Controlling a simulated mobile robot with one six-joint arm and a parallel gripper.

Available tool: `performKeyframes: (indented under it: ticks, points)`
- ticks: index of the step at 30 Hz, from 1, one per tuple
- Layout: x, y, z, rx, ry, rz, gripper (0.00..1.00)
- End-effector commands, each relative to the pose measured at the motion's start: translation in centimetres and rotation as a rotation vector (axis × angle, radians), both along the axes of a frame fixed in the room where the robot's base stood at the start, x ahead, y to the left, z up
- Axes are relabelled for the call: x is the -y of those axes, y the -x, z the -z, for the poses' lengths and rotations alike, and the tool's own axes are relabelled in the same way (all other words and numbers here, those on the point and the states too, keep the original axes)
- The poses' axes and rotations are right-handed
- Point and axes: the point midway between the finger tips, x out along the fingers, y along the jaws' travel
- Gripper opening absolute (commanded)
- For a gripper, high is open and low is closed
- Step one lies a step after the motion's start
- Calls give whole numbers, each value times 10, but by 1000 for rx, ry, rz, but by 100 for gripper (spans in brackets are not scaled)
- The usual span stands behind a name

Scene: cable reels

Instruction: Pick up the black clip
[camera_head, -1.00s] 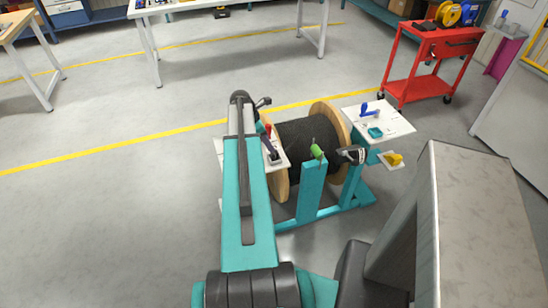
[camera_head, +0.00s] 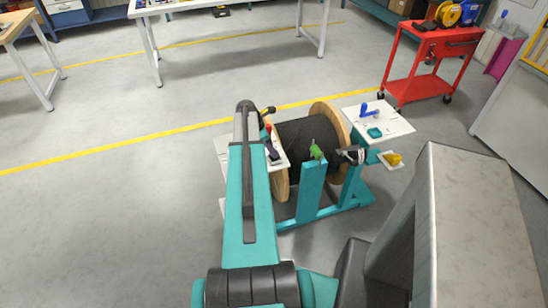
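A small dark piece (camera_head: 272,153), which may be the black clip, shows on the white plate (camera_head: 280,161) at the left side of the cable reel. It is too small to identify surely. My arm reaches forward along the left of the reel and covers much of that plate. A dark end part of my arm (camera_head: 267,111) pokes out just above the plate's far side. My gripper's fingers cannot be made out behind the arm, so neither their opening nor any contact with the dark piece shows.
The wooden reel (camera_head: 328,113) with black cable sits on a teal stand (camera_head: 311,190). A white side table (camera_head: 378,122) holds blue and teal items; a yellow item (camera_head: 393,159) lies below it. A red cart (camera_head: 427,70) stands behind. Floor at left is clear.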

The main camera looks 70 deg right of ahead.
Motion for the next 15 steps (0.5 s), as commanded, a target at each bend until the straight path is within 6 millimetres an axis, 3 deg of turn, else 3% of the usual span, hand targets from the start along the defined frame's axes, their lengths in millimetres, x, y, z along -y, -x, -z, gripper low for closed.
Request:
performKeyframes:
  ticks: [7,15]
  points:
    - [6,7,20,0,0,1,47]
    - [7,9,25,0,0,1,47]
